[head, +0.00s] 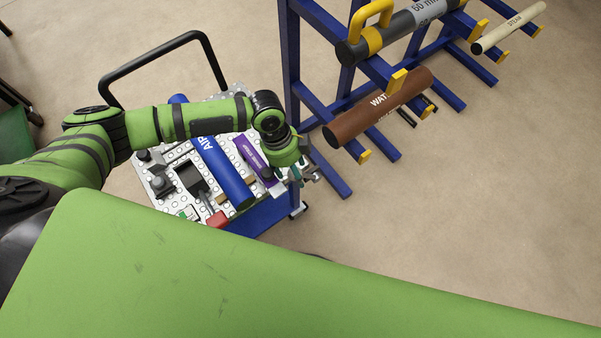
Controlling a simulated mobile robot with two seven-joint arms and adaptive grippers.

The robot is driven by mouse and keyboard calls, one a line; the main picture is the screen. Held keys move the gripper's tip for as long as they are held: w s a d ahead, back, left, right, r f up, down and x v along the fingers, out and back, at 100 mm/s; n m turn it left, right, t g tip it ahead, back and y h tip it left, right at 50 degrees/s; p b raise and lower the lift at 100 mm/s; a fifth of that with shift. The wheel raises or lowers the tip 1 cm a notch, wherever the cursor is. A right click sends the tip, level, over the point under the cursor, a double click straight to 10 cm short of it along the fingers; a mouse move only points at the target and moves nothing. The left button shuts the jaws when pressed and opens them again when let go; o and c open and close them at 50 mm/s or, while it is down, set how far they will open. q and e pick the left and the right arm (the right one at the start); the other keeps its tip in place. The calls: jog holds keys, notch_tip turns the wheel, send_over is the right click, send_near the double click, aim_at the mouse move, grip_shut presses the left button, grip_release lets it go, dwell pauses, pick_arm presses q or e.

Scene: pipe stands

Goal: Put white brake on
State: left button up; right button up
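My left arm reaches across from the left, and its gripper (298,175) is at the right edge of the cart, beside the purple box-like piece (255,160). The fingers are small and partly overlapped by the wrist, so I cannot tell whether they are open, shut or holding something. No thing that I can clearly name as the white brake shows. The rack's pipes are a brown one marked "WAT..." (378,108), a grey one marked "60 m..." (400,32) and a cream one (508,27). My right gripper is not in view.
A cart (268,215) with a white perforated top and black handle (205,40) carries a blue "AIR" pipe (222,172), a red piece (217,219) and dark fittings. The blue rack (291,55) stands close on its right. The floor at right is clear.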

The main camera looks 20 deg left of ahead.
pick_arm(q)
jog(key=c, duration=0.7)
jog(key=shift+w+d+r, duration=0.3)
jog(key=shift+w+d, duration=0.25)
jog(key=shift+w, duration=0.1)
jog(key=shift+w+d+r, duration=0.35)
jog(key=shift+w+d, duration=0.2)
jog(key=shift+w, duration=0.15)
jog(key=shift+w+d+r, duration=0.3)
jog(key=shift+w+d, duration=0.25)
jog(key=shift+w, duration=0.1)
jog(key=w+d+b, duration=0.1)
jog(key=w, duration=0.1)
jog(key=w+d+b, duration=0.2)
jog(key=shift+d, duration=0.1)
